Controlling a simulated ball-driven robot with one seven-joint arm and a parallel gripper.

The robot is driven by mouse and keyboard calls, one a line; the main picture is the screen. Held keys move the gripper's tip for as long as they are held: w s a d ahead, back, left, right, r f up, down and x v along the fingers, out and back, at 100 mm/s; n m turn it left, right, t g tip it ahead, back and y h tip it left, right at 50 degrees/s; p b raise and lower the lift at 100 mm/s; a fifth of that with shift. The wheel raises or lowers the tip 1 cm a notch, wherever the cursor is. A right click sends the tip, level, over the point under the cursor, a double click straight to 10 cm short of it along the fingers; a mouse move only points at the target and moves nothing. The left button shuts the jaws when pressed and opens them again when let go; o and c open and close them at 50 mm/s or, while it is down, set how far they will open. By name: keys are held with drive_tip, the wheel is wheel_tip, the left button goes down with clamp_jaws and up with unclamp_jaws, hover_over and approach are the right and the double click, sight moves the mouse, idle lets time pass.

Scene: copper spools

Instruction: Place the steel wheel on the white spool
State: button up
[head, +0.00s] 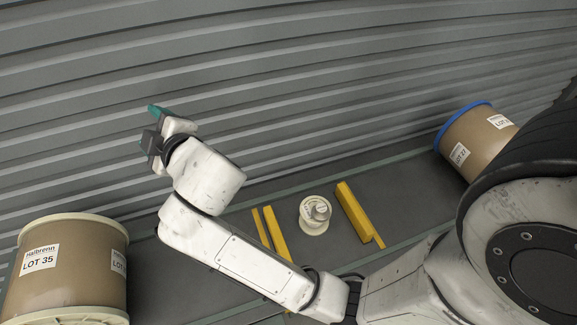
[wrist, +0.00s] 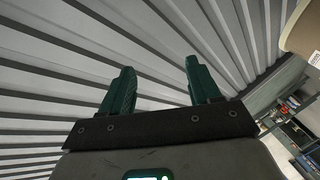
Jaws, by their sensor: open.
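The small white spool (head: 308,220) stands on the dark floor between yellow bars in the head view. A small grey metallic round piece, which looks like the steel wheel (head: 321,209), shows at the top of this spool; whether it is seated there is too small to tell. My gripper (head: 150,125) is raised at the upper left, well away from the spool, in front of the corrugated wall. In the wrist view its two green fingers (wrist: 159,68) are apart with nothing between them.
Yellow bars (head: 277,235) lie left of the white spool, and others (head: 354,210) lie right of it. A large brown drum (head: 75,280) stands at lower left, and a blue-rimmed one (head: 475,145) at right. The corrugated wall (head: 300,80) closes the back.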

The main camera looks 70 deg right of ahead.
drive_tip(key=s+a+f+m+g+y, duration=0.1)
drive_tip(key=s+f+g, duration=0.25)
drive_tip(key=f, duration=0.35)
drive_tip(key=s+a+f+m+g+y, duration=0.2)
drive_tip(key=s+f, duration=0.2)
drive_tip(key=f, duration=0.4)
drive_tip(key=s+a+f+m+g+y, duration=0.1)
drive_tip(key=s+f+g, duration=0.3)
drive_tip(key=s+f, duration=0.3)
drive_tip(key=s+a+f+m+g+y, duration=0.1)
drive_tip(key=s+f+g, duration=0.3)
drive_tip(key=s, duration=1.1)
wheel_tip(320, 180, down, 3)
drive_tip(key=shift+s+a+m+y, duration=0.25)
drive_tip(key=shift+a+m+y, duration=0.05)
drive_tip(key=shift+y, duration=0.4)
